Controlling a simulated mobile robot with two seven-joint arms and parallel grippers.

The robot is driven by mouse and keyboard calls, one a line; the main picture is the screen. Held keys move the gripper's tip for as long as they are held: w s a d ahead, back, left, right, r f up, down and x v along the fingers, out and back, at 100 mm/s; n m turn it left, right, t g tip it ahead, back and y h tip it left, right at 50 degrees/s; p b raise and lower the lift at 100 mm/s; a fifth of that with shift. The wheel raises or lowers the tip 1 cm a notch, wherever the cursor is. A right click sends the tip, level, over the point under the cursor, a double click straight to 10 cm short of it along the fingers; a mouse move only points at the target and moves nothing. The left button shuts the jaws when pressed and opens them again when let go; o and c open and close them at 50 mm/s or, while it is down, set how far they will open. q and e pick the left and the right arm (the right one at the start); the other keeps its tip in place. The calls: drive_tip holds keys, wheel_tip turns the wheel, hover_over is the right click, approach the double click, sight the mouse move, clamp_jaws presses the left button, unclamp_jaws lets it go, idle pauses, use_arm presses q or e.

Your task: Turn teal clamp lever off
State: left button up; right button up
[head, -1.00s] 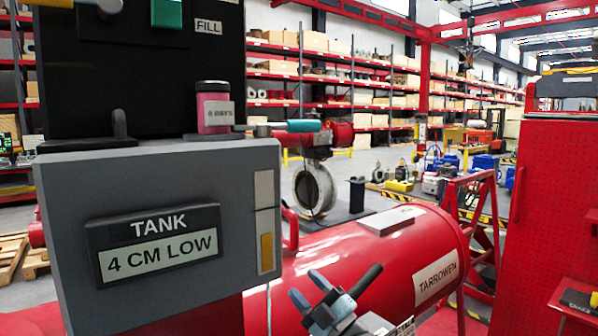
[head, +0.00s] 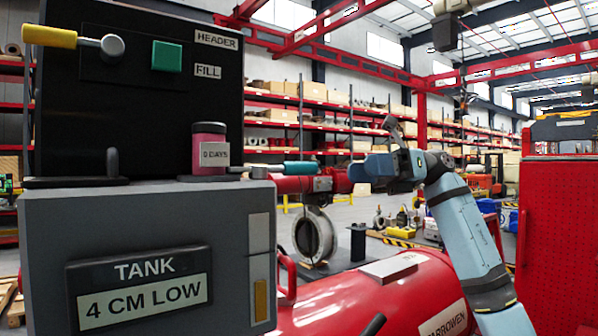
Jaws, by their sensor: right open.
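My right gripper (head: 372,150) is raised just right of the lever's free end in the picture. Its jaws are open and I see nothing between them. A gap shows between the lever tip and the nearer finger; the depth between them is hard to tell. My left gripper is not in view.
A pink jar (head: 209,150) stands left of the lever. A yellow-handled lever (head: 50,37) and a teal square button (head: 166,56) are on the black panel. A red cylinder (head: 350,300) lies below. A red actuator (head: 330,180) sits behind the lever.

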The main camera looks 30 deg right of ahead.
sight(289, 170)
drive_tip(key=a, duration=0.3)
drive_tip(key=w+a+p, duration=0.1)
drive_tip(key=a, duration=0.3)
drive_tip(key=a+p, duration=0.1)
drive_tip(key=a, duration=0.3)
drive_tip(key=shift+w+a, duration=0.2)
drive_tip(key=shift+w, duration=0.05)
drive_tip(key=shift+a+p, duration=0.3)
drive_tip(key=shift+a, duration=0.45)
drive_tip(key=shift+c, duration=0.2)
drive_tip(key=shift+w, duration=0.1)
clamp_jaws()
